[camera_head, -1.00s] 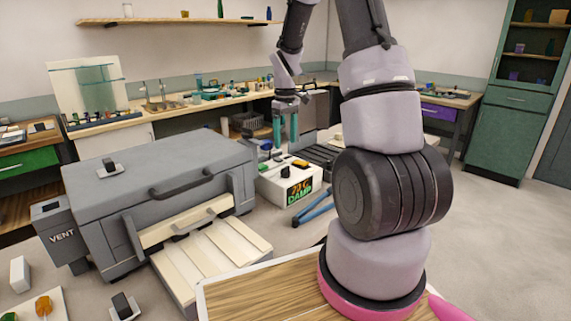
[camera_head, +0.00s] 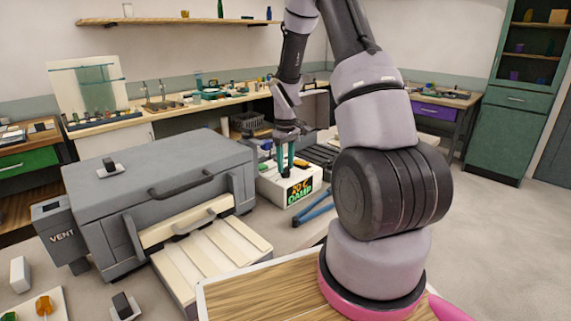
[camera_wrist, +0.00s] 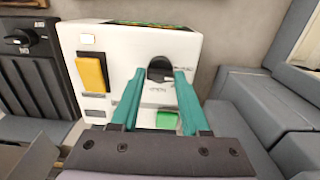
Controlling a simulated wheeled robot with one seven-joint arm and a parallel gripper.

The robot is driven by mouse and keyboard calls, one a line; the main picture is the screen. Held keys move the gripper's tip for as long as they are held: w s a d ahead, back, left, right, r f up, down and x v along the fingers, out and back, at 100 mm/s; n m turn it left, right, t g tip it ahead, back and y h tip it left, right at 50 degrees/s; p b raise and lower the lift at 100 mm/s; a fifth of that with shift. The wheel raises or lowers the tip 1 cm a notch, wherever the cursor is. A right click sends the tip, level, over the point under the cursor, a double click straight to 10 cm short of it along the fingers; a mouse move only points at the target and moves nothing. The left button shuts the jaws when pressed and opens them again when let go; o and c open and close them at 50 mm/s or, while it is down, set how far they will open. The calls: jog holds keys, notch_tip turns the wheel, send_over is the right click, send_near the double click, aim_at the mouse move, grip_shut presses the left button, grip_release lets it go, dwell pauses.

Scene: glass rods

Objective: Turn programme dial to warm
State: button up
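The programme dial (camera_wrist: 160,68) is a round black knob on the top of a white control box (camera_wrist: 212,50), with small print below it that I cannot read fully. My gripper (camera_wrist: 160,73) is open, its teal fingertips on either side of the dial in the wrist view. I cannot tell whether they touch it. In the head view my gripper (camera_head: 285,168) points down over the white box (camera_head: 277,190), whose front display (camera_head: 299,190) reads about "20 C DAMP". The dial is not clearly visible there.
A yellow rocker (camera_wrist: 91,72) and a green button (camera_wrist: 166,120) sit near the dial. A dark unit with a black knob (camera_wrist: 17,37) stands at the left.

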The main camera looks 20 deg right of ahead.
grip_shut()
jog(key=m, duration=0.4)
jog(key=shift+m, duration=2.4)
jog(key=o, duration=0.6)
grip_release()
